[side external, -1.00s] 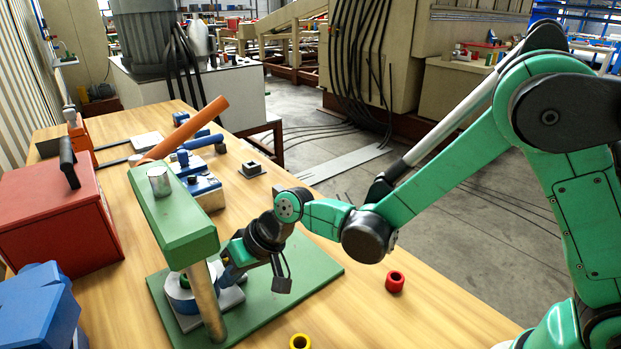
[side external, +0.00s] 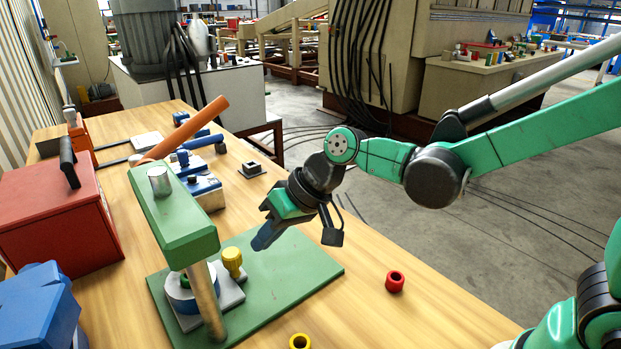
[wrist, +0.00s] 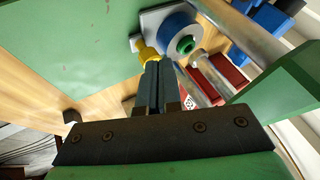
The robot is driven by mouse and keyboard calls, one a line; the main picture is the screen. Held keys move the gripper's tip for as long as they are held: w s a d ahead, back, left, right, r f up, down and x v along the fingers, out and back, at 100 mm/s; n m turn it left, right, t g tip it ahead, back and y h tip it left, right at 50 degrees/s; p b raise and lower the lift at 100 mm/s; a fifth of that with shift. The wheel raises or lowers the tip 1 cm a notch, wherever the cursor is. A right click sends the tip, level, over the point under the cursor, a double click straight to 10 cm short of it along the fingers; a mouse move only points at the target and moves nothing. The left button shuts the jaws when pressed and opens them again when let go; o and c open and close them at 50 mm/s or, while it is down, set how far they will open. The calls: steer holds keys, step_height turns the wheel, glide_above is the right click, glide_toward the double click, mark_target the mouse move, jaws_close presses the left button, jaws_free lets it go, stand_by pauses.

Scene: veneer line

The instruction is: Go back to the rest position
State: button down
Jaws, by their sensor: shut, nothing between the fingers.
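My gripper (side external: 262,240) is shut and empty in the side external view. It hangs in the air above the green base plate (side external: 300,270), to the right of the green press (side external: 185,215). In the wrist view the closed fingers (wrist: 155,85) point towards a yellow knob (wrist: 148,53) and a blue round part (wrist: 172,35). The yellow knob also shows in the side external view (side external: 232,258), apart from my fingers, beside the press column. My arm reaches in from the right.
A red toolbox (side external: 50,215) and a blue box (side external: 40,310) stand at the left. The press's orange lever (side external: 185,130) sticks up. Open floor lies beyond the table.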

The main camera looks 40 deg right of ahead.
steer(key=s+d+r+m+t+h, duration=0.1)
steer(key=s+d+h, duration=0.4)
steer(key=d, duration=0.9)
steer(key=s+r+t, duration=0.1)
steer(key=s, duration=0.2)
steer(key=shift+d+r+h, duration=0.15)
steer(key=shift+r+h, duration=0.05)
steer(key=shift+h, duration=0.1)
